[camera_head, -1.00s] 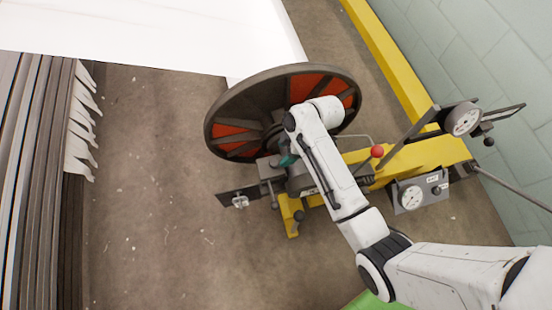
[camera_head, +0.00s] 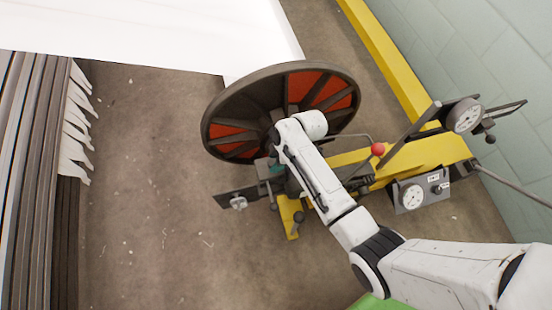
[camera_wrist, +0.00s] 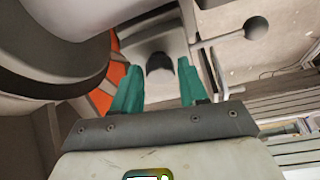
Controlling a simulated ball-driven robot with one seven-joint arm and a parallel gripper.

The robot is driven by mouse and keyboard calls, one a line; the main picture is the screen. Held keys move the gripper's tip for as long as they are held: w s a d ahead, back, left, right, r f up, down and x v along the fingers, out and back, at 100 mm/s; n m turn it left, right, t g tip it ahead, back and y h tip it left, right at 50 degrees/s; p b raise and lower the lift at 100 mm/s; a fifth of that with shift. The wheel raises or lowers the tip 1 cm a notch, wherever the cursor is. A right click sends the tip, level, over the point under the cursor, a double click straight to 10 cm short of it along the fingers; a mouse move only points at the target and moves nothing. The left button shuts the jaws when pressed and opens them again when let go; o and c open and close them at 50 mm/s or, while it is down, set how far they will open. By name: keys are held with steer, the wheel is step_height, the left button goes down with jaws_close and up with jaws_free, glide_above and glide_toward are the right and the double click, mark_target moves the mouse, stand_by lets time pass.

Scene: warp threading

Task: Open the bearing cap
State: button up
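My gripper (camera_wrist: 158,82) has two teal fingers standing apart, with a clear gap between them. A dark rounded knob or pin end (camera_wrist: 160,66) shows in that gap, in front of a pale grey metal block (camera_wrist: 150,27). No finger visibly touches the knob. In the head view my gripper (camera_head: 276,170) is a small teal patch at the grey bearing housing beside the beam's hub, and my arm hides most of that spot. I cannot tell clearly which part is the bearing cap or whether it is open.
A large dark flange with orange-red panels (camera_head: 335,97) stands behind the housing. A ball-ended lever (camera_wrist: 256,28) sits at upper right in the wrist view. The yellow frame carries a red-knobbed lever (camera_head: 377,149) and dials (camera_head: 412,196). Bare floor (camera_head: 150,200) lies to the left.

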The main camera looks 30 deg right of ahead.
jaws_close()
steer(key=shift+r, duration=0.1)
stand_by(0.3)
